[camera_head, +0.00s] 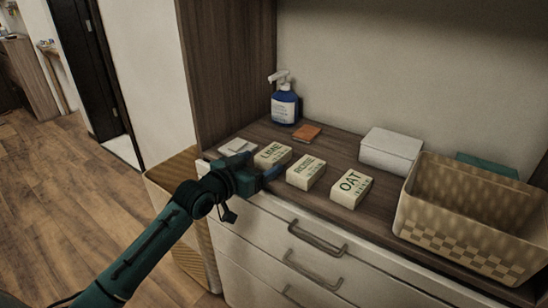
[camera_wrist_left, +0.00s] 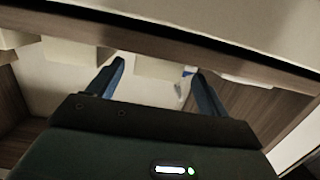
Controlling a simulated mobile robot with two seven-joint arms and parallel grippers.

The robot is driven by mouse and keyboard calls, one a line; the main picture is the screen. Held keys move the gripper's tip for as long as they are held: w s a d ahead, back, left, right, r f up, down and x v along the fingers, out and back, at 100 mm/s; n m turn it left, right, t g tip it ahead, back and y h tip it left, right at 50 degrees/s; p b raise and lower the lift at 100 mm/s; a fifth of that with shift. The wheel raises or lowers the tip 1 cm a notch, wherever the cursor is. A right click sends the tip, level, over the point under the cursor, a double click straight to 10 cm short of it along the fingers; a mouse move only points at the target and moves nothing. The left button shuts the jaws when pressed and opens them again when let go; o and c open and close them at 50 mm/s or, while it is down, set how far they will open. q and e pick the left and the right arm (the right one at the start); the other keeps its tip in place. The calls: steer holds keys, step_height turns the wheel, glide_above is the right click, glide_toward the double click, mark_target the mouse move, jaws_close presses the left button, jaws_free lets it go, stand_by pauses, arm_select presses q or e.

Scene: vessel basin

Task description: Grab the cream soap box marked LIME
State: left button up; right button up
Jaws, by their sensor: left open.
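The cream soap box marked LIME (camera_head: 272,155) lies on the wooden countertop, leftmost of three lettered boxes. Its lower left part is close to my left gripper (camera_head: 264,174) in the head view, which is at the counter's front edge. The gripper's blue fingers are apart, with nothing held. In the left wrist view the picture is upside down; a pale box (camera_wrist_left: 152,68), seemingly the LIME one, shows beyond and between the fingers. Its lettering is not visible there. My right gripper is not in view.
The ROSE box (camera_head: 306,172) and OAT box (camera_head: 351,188) lie to the right. A white dish (camera_head: 237,147) lies left of LIME. Behind are a blue spray bottle (camera_head: 284,106) and an orange-brown block (camera_head: 307,133). A white box (camera_head: 391,150) and woven basket (camera_head: 462,242) stand right.

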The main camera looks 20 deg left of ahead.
mark_target(273, 152)
arm_select(q)
steer(key=shift+r+x, duration=0.1)
steer(key=shift+x, duration=1.45)
steer(key=shift+r+x, duration=0.15)
steer(key=shift+x, duration=1.4)
steer(key=shift+d, duration=0.15)
steer(key=shift+c, duration=0.3)
steer(key=c, duration=1.1)
